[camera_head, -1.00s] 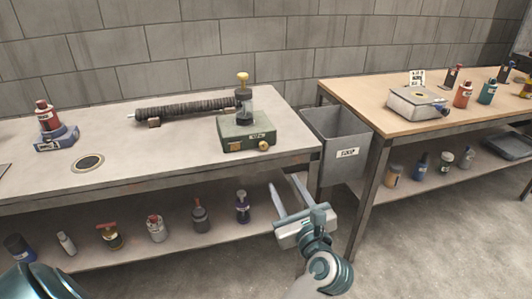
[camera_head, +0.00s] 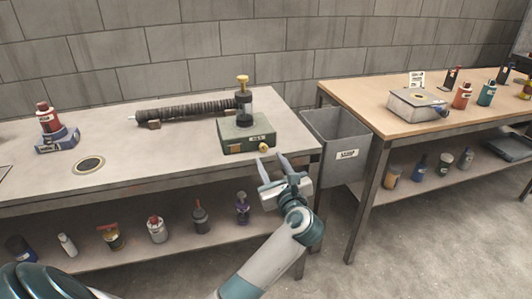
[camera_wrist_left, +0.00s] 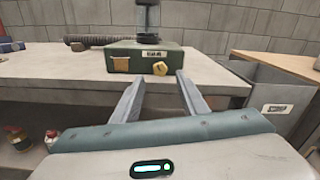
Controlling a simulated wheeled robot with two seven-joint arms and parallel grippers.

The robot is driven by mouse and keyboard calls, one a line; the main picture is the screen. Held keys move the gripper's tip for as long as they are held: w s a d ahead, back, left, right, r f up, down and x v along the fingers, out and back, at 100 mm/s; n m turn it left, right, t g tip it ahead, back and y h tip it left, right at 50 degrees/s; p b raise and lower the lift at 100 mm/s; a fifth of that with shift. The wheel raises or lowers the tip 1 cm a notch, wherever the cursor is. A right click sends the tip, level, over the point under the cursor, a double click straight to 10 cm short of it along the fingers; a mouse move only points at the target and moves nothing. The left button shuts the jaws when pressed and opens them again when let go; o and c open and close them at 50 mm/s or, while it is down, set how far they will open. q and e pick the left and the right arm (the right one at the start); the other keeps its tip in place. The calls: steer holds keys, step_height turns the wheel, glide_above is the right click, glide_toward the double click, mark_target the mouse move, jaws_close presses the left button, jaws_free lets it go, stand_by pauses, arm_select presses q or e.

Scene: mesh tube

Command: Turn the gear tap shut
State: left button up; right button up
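A green box (camera_head: 247,138) stands near the right front corner of the left table, with a clear cylinder (camera_head: 244,104) and a yellow cap (camera_head: 242,81) above it. A small yellow-brass knob (camera_head: 263,147), seemingly the gear tap, sits on the box's front right. The knob also shows in the left wrist view (camera_wrist_left: 161,69), lying between and beyond the fingertips. My left gripper (camera_head: 273,163) is open and empty, just in front of the table edge and below the knob, apart from it. It also shows open in the left wrist view (camera_wrist_left: 159,79). My right gripper is out of view.
A dark ribbed tube (camera_head: 185,111) lies left of the box. A red bottle on a blue-grey stand (camera_head: 57,138) is farther left. A grey bin (camera_head: 338,130) stands between the tables. The lower shelf (camera_head: 180,236) holds several bottles. A wooden-topped table (camera_head: 370,102) is at right.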

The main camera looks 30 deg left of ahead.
mark_target(264, 150)
arm_select(q)
steer(key=shift+x, duration=2.6)
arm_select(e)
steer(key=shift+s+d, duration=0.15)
arm_select(q)
jaws_close()
steer(key=shift+r+m+p, duration=0.2)
steer(key=shift+m+p, duration=0.5)
steer(key=shift+p, duration=0.35)
steer(key=m+p, duration=0.3)
steer(key=p, duration=0.1)
steer(key=shift+f+m, duration=0.15)
steer(key=shift+m, duration=0.25)
steer(key=shift+f, duration=0.1)
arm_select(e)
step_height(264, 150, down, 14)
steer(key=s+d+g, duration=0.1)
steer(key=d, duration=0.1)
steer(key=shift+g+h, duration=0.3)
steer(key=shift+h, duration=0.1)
